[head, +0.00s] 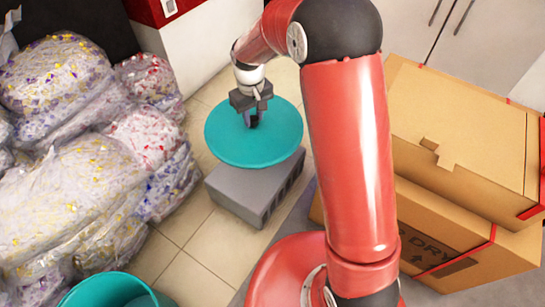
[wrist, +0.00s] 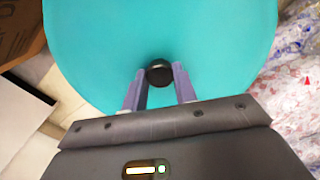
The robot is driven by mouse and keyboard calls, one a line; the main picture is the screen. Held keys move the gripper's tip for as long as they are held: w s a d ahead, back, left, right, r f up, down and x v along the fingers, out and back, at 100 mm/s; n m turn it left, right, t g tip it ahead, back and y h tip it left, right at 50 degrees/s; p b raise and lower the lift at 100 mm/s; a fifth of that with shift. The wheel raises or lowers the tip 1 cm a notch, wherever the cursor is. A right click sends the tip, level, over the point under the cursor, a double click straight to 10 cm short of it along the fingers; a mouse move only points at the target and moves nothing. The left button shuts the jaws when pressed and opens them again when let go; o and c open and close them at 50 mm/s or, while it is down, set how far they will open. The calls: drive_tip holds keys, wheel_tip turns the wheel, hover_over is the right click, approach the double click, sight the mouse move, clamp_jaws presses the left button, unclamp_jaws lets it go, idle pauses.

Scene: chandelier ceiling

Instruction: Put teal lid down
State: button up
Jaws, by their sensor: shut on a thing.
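The teal lid (head: 275,145) is a round disc with a dark knob (wrist: 160,72) at its middle. My gripper (head: 252,118) is over the lid's middle, with its fingers on either side of the knob, shut on it. The wrist view shows the lid (wrist: 85,45) filling most of the picture beyond the fingers (wrist: 160,84). In the head view the lid lies over a grey box (head: 250,200) and hides most of its top. I cannot tell whether the lid touches the box.
A teal bin (head: 108,290) is at the bottom left edge. Stacked bags of scraps (head: 85,190) fill the left. Cardboard boxes (head: 460,140) stand on the right, beyond my arm. Tiled floor (head: 190,255) is clear between the bags and the grey box.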

wheel_tip(320, 180, down, 19)
drive_tip(key=b, duration=0.3)
drive_tip(key=shift+a+f, duration=0.15)
drive_tip(key=shift+f+b, duration=0.2)
drive_tip(key=shift+b, duration=0.1)
drive_tip(key=o, duration=1.1)
drive_tip(key=shift+s, duration=0.1)
drive_tip(key=shift+c, duration=0.2)
drive_tip(key=shift+r, duration=0.15)
